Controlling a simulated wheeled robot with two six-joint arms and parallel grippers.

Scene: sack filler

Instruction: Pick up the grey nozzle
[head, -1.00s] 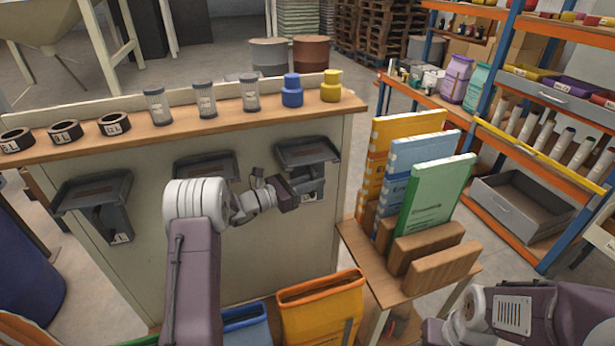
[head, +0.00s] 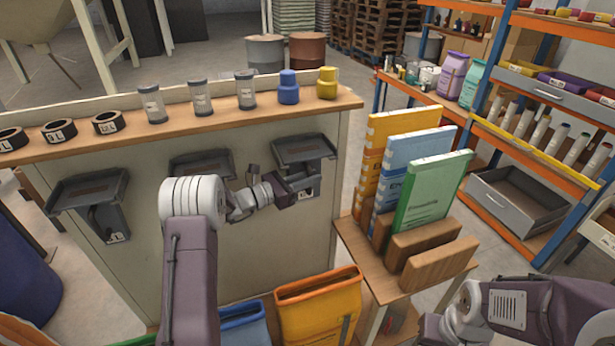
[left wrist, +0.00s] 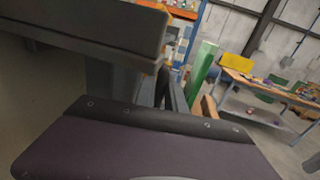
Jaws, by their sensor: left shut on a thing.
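My left gripper (head: 293,192) reaches in from the left, beneath the right grey tray (head: 303,148) on the pale panel. It is shut on a grey part under that tray, which seems to be the grey nozzle; fingers and tray hide most of it. In the left wrist view a dark tray edge (left wrist: 90,25) covers the upper left, and the grip itself is hard to make out. A blue nozzle-like piece (head: 288,88) and a yellow one (head: 327,84) stand upright on the ledge. My right arm is at the lower right; its gripper is out of view.
The wooden ledge (head: 190,122) also holds clear cylinders (head: 200,97) and black rings (head: 59,131). An orange bin (head: 318,305) and a blue bin (head: 243,325) stand below. A wooden stand (head: 375,265) with upright sacks (head: 430,190) is close on the right.

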